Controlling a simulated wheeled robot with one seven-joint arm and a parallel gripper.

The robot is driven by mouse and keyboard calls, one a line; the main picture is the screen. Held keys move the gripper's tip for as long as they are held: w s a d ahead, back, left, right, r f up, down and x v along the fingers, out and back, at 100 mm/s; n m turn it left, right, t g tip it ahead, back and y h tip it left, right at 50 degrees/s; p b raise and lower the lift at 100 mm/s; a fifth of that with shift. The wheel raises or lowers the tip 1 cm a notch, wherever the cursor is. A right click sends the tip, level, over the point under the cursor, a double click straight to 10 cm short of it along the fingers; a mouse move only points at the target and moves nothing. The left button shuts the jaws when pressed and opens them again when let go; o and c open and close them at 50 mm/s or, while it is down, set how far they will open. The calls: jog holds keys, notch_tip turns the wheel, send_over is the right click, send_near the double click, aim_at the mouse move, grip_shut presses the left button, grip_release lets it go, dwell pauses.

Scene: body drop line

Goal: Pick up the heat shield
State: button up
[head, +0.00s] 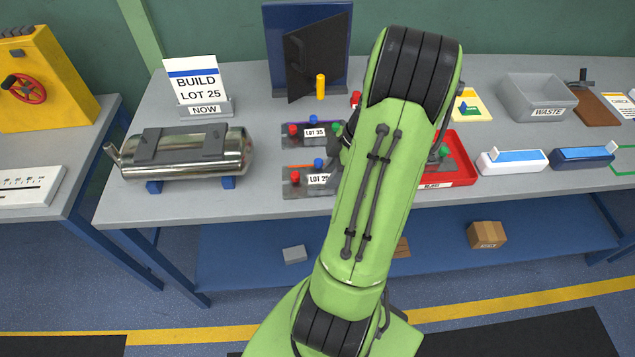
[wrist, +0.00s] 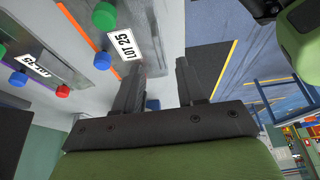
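In the head view a shiny metal canister (head: 236,155) lies on the left of the bench on blue supports. In the head view my arm hides most of the gripper and the middle of the bench.
Two plates with coloured knobs, LOT 35 (head: 313,132) and LOT 25 (head: 318,179), lie left of my arm. A red tray (head: 459,146), a grey WASTE bin (head: 538,98) and a BUILD LOT 25 sign (head: 197,80) stand on the bench.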

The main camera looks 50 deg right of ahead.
aim_at(323, 187)
jog(key=x, duration=0.6)
jog(key=shift+d, duration=0.1)
jog(key=shift+r, duration=0.1)
grip_shut()
